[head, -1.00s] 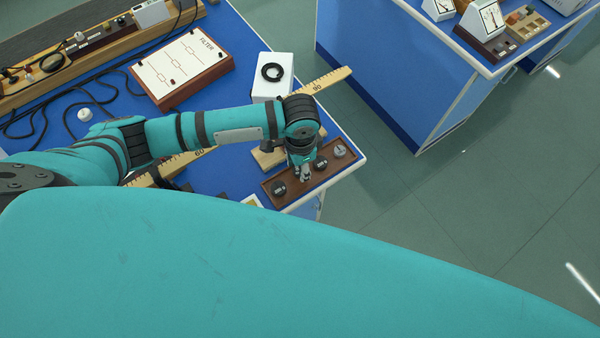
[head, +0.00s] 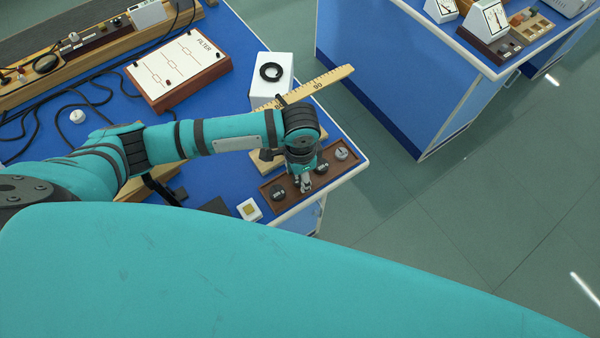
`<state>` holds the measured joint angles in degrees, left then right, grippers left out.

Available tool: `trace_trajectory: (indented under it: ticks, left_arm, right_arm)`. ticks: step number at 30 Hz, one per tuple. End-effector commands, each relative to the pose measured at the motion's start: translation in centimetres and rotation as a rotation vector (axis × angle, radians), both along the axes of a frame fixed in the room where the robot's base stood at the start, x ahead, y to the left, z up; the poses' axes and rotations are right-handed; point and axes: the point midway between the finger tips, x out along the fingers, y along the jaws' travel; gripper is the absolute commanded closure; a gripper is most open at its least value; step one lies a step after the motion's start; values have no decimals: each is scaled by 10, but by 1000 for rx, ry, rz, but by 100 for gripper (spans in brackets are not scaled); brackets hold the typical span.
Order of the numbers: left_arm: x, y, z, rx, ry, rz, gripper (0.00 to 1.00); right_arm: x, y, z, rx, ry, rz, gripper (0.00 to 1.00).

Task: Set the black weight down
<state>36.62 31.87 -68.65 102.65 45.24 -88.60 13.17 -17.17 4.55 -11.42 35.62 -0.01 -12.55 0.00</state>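My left gripper (head: 306,187) points down over the middle of a brown wooden tray (head: 296,200) at the near right corner of the blue bench. Its fingers look close together, but they are too small to show whether they grip anything. One black weight (head: 278,193) sits in the tray to the left of the gripper. Another black weight (head: 322,167) sits just right of it, partly behind the gripper. A silvery weight (head: 341,154) is at the tray's right end. The tray's middle is partly hidden by the gripper. My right gripper is out of view.
A wooden ruler (head: 330,79) sticks out behind my arm, beside a white box (head: 272,88) with a black ring (head: 271,72). A filter board (head: 178,70) and cables lie at left. Another bench (head: 420,70) stands across the aisle.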

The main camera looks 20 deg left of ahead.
Motion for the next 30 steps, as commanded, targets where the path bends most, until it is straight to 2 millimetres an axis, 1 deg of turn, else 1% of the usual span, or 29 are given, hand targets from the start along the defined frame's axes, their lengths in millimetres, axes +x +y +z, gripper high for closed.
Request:
trace_trajectory:
  ticks: [4, 8, 15, 18, 21, 25, 30]
  left_arm:
    - [0, 0, 4, 1, -1, 0, 53]
    - [1, 0, 20, -2, -3, -1, 53]
    - [1, 0, 73, -2, -4, -1, 53]
    - [1, 0, 92, -2, -3, -1, 53]
    - [1, 0, 107, -1, -2, 0, 53]
    - [1, 0, 119, -1, -1, 1, 53]
    - [0, 0, 123, -1, 1, 0, 53]
  right_arm:
    - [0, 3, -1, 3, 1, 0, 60]
    - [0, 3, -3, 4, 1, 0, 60]
    - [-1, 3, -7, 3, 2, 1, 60]
    - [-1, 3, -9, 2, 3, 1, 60]
    - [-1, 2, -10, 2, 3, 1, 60]
    - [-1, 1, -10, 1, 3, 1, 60]
    - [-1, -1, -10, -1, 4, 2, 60]
